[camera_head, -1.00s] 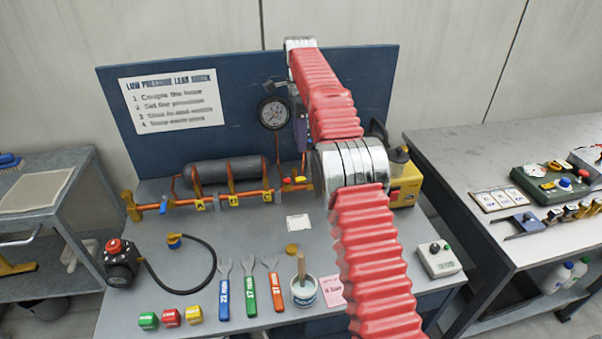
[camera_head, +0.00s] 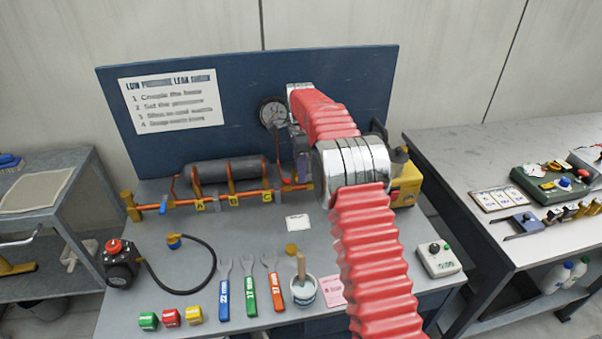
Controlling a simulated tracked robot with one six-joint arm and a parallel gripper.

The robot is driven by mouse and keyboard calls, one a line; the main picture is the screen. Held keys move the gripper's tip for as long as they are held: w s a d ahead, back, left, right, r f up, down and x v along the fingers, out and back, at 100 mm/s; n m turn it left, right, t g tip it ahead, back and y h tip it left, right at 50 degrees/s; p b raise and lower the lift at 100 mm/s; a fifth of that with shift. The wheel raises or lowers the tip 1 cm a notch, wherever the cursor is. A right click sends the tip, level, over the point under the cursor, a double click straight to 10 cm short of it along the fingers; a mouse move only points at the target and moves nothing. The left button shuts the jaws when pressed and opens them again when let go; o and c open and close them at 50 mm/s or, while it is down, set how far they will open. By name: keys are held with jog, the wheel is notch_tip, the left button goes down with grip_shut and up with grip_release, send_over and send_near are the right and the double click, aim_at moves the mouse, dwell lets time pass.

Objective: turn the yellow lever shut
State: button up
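The copper pipe assembly (camera_head: 180,202) runs along the back of the bench, below a grey cylinder (camera_head: 210,172). Its right end, where small red and yellow parts showed earlier, is now behind my gripper. I cannot make out the yellow lever there. My gripper (camera_head: 291,180) points down at that right end, in front of the blue panel. Its fingertips are small and dark, so I cannot tell whether they are open or touching anything. A blue handle (camera_head: 163,205) sits near the left end of the pipe.
A pressure gauge (camera_head: 271,112) is partly covered by my arm. A yellow device (camera_head: 406,187) stands right of my arm. Wrenches (camera_head: 248,285), a pot with a brush (camera_head: 303,290), a black hose (camera_head: 205,250) and coloured blocks (camera_head: 171,317) lie in front. A grey box (camera_head: 438,259) is at right.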

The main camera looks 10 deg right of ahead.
jog(key=shift+f, duration=0.65)
jog(key=shift+c, duration=0.5)
grip_shut()
jog(key=shift+d, duration=0.2)
jog(key=shift+a, duration=0.1)
